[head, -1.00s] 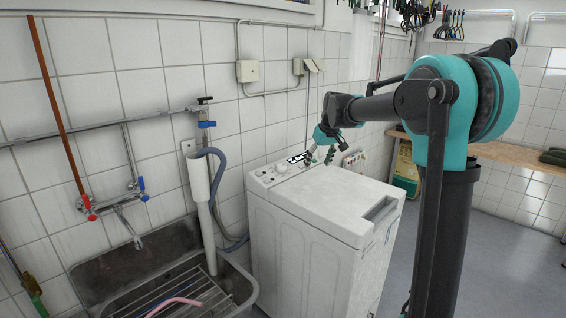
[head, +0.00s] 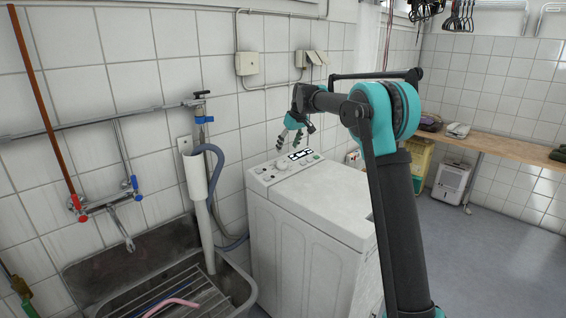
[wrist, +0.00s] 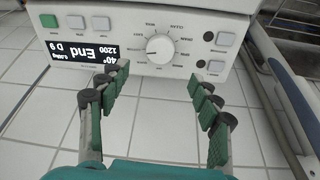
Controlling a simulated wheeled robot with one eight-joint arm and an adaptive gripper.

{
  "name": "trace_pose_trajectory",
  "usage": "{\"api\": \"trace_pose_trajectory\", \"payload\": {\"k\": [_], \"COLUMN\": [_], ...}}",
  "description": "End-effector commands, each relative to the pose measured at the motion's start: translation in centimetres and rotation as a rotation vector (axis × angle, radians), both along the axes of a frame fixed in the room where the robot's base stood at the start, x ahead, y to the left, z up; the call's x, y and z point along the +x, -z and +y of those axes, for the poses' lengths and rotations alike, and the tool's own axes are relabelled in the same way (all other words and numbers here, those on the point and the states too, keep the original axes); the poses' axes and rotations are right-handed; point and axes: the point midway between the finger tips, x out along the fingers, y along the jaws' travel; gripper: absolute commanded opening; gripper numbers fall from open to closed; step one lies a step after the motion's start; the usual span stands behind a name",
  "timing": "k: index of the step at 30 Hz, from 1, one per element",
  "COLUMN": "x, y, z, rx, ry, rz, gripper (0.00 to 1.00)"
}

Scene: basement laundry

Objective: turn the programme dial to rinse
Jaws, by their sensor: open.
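The programme dial (wrist: 160,48) is a round pale knob on the washing machine's white panel. It is ringed by small printed labels, too small to read with certainty; its pointer setting is unclear. In the head view the dial (head: 281,165) sits on the top back panel of the washing machine (head: 310,225). In the head view my gripper (head: 294,146) hangs above the panel. The dark display (wrist: 82,38) appears upside down and reads "End" and 1200.
Buttons (wrist: 216,67) sit on the panel beside the dial. Left of the machine are a grey hose (head: 213,190) and a sink (head: 245,285) with a rack. The tiled wall (head: 150,80) is close behind the panel. The machine's lid is clear.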

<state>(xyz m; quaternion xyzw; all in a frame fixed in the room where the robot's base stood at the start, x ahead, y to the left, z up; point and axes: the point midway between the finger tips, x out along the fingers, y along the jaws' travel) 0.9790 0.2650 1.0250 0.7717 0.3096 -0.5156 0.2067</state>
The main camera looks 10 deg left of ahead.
Motion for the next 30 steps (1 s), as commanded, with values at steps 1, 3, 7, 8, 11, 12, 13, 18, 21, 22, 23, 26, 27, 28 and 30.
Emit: {"api": "trace_pose_trajectory", "payload": {"k": [1, 3, 7, 8, 11, 12, 13, 18, 21, 22, 23, 26, 27, 28, 30], "x": [0.3, 0.7, 1.4, 1.6, 2.0, 2.1, 2.2, 2.5, 2.6, 2.6, 2.6, 2.6, 2.6, 2.6, 2.6], "y": [1.1, 2.3, 4.7, 5.1, 6.6, 7.1, 7.4, 8.5, 8.8, 8.8, 8.8, 8.8, 8.8, 8.8, 8.8], "z": [0.3, 0.7, 1.3, 1.4, 1.8, 2.0, 2.1, 2.4, 2.5, 2.5, 2.5, 2.5, 2.5, 2.5, 2.5], "rx": [0.0, 0.0, 0.0, 0.0, 0.0, 0.0, -0.001, -0.001, -0.001, -0.001, -0.001, -0.001, -0.001, -0.001, 0.0], "ry": [-0.001, -0.001, -0.001, -0.001, -0.001, -0.001, -0.001, 0.0, 0.0, 0.0, 0.0, 0.0, 0.0, 0.0, 0.0], "rz": [0.0, 0.0, 0.0, 0.0, 0.0, 0.0, -0.001, -0.001, -0.001, -0.001, -0.001, -0.001, -0.001, -0.001, 0.0], "gripper": [0.64, 0.64, 0.64, 0.64, 0.64, 0.64, 0.64, 0.64, 0.64, 0.64, 0.64, 0.64, 0.64, 0.64, 0.55]}}
